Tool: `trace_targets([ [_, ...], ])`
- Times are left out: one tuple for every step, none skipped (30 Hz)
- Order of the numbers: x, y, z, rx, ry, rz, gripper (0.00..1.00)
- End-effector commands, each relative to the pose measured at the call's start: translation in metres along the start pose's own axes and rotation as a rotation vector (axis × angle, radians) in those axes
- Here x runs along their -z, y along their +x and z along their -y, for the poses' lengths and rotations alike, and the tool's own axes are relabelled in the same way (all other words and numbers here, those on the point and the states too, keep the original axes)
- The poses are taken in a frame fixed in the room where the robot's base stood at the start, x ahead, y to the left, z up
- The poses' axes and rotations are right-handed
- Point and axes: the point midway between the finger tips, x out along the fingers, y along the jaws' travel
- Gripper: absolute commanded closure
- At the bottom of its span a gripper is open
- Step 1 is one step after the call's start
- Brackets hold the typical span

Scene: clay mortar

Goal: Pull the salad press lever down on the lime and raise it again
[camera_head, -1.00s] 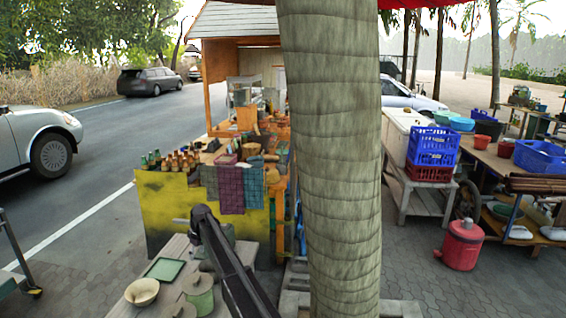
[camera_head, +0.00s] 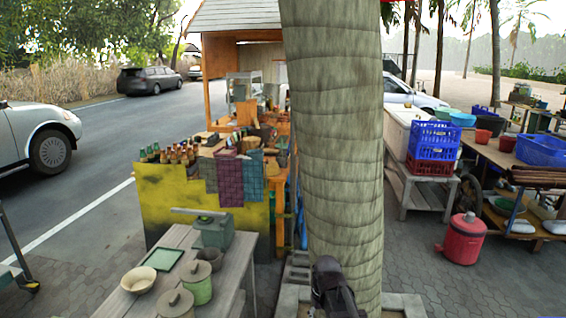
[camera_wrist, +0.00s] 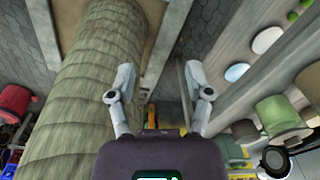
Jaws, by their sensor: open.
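The salad press (camera_head: 216,232) appears to be the grey-green block at the far right end of the near grey table. A pale bar, apparently its lever (camera_head: 190,211), lies nearly level across its top and sticks out to the left. In the head view only a dark part of my arm shows, low in front of the trunk. It is well to the right of the press and clear of it.
The thick tree trunk (camera_head: 330,150) stands right of the near table (camera_head: 225,277) and close to my gripper. The table holds a bowl (camera_head: 139,281), a green tray (camera_head: 163,259) and lidded pots (camera_head: 197,284). A yellow stall (camera_head: 165,205) stands behind it.

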Motion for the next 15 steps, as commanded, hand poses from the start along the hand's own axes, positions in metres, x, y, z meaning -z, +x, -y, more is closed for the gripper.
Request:
trace_targets([
  [-0.033, 0.005, -0.01, -0.006, 0.044, 0.007, 0.34],
  [-0.044, 0.006, -0.015, -0.009, 0.07, 0.01, 0.34],
  [-0.058, 0.007, -0.021, -0.013, 0.1, 0.014, 0.34],
  [-0.067, 0.008, -0.024, -0.016, 0.12, 0.017, 0.34],
  [-0.075, 0.009, -0.028, -0.019, 0.139, 0.02, 0.34],
  [-0.085, 0.01, -0.032, -0.023, 0.161, 0.023, 0.34],
  [-0.09, 0.01, -0.034, -0.025, 0.175, 0.025, 0.34],
  [-0.095, 0.01, -0.036, -0.027, 0.186, 0.027, 0.34],
  [-0.1, 0.011, -0.038, -0.029, 0.197, 0.029, 0.34],
  [-0.102, 0.011, -0.039, -0.03, 0.203, 0.03, 0.34],
  [-0.104, 0.011, -0.04, -0.031, 0.209, 0.031, 0.34],
  [-0.105, 0.011, -0.04, -0.031, 0.213, 0.031, 0.34],
  [-0.105, 0.011, -0.041, -0.031, 0.215, 0.032, 0.34],
  [-0.105, 0.01, -0.041, -0.032, 0.216, 0.032, 0.34],
  [-0.104, 0.01, -0.041, -0.032, 0.216, 0.032, 0.34],
])
